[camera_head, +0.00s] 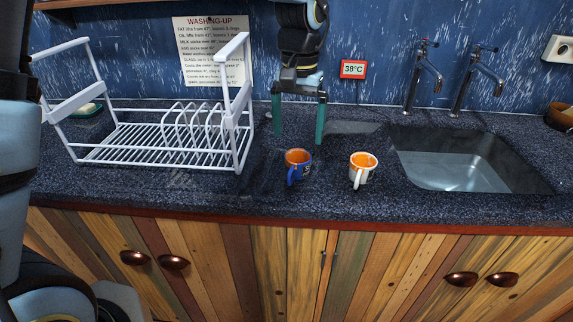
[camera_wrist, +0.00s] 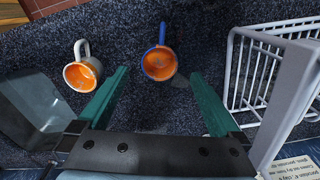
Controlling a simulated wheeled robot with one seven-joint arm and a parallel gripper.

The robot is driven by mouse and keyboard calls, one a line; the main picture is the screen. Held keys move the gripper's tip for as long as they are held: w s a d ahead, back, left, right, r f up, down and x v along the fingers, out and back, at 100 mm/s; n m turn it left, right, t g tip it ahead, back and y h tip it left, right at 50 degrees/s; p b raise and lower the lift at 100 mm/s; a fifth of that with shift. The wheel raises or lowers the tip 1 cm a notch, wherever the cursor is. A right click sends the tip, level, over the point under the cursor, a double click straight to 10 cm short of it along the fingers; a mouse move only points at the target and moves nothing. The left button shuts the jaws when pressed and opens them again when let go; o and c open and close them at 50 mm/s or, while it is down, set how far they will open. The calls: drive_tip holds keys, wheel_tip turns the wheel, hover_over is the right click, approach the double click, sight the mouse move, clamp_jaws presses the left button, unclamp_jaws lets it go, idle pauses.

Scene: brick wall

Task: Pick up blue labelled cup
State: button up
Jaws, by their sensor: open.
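The blue cup (camera_head: 297,167) with an orange inside stands upright on the dark speckled counter. Its handle points toward the front edge. A white cup (camera_head: 363,170), also orange inside, stands to its right. My gripper (camera_head: 299,128) points down above the counter, behind the blue cup, with its green fingers apart and nothing between them. In the wrist view the blue cup (camera_wrist: 159,63) lies ahead of the open fingers (camera_wrist: 165,85), and the white cup (camera_wrist: 82,74) is to the left. Any label on the blue cup is too small to read.
A white dish rack (camera_head: 150,140) stands to the left, close to my gripper. A sink (camera_head: 465,160) with two taps (camera_head: 425,75) is to the right. The counter's front edge (camera_head: 300,212) runs just before the cups. A sign hangs on the wall behind.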

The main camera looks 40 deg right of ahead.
sight(298, 160)
drive_tip(key=shift+f+p, duration=1.2)
drive_tip(key=shift+f, duration=3.1)
drive_tip(key=shift+c, duration=0.2)
drive_tip(key=shift+d, duration=0.1)
drive_tip(key=c, duration=1.4)
